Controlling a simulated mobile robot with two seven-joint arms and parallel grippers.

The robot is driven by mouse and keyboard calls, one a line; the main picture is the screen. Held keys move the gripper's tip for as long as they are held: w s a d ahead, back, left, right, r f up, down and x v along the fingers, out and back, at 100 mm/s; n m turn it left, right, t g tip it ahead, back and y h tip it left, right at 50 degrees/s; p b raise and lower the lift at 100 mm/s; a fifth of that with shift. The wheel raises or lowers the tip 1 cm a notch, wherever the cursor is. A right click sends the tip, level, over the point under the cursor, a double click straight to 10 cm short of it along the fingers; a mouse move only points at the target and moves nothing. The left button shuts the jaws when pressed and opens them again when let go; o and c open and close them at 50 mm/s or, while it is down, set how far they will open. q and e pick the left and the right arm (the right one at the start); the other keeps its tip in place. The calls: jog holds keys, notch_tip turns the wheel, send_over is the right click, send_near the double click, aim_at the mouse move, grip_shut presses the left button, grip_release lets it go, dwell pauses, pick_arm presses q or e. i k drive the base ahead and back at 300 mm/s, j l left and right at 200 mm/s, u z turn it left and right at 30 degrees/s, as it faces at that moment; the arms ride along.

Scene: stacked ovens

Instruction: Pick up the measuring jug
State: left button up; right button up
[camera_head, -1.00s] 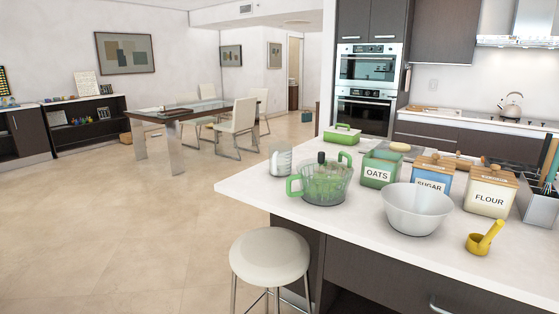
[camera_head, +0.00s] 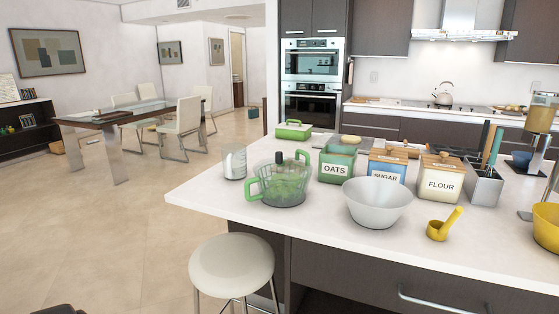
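A small grey-white translucent jug (camera_head: 234,161), which looks like the measuring jug, stands upright near the left edge of the white island counter (camera_head: 300,226). It is left of and slightly behind a clear bowl with green handles (camera_head: 284,184). Nothing is in front of the jug. Neither of my grippers is in view.
An oats box (camera_head: 336,168), sugar box (camera_head: 386,167), flour box (camera_head: 440,185), grey bowl (camera_head: 377,206) and yellow scoop (camera_head: 443,225) share the counter. A yellow bowl (camera_head: 546,226) is at the right edge. A white stool (camera_head: 232,262) stands before the island. The left floor is open.

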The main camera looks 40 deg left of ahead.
aim_at(234, 155)
jog(key=j+z, duration=0.1)
jog(key=j, duration=0.35)
jog(key=j+z, duration=0.1)
jog(key=j, duration=0.35)
jog(key=k+j+z, duration=0.15)
jog(key=j, duration=0.3)
jog(key=j+z, duration=0.1)
jog(key=j, duration=0.35)
jog(key=k+j+z, duration=0.1)
jog(key=j, duration=0.35)
jog(key=k, duration=0.05)
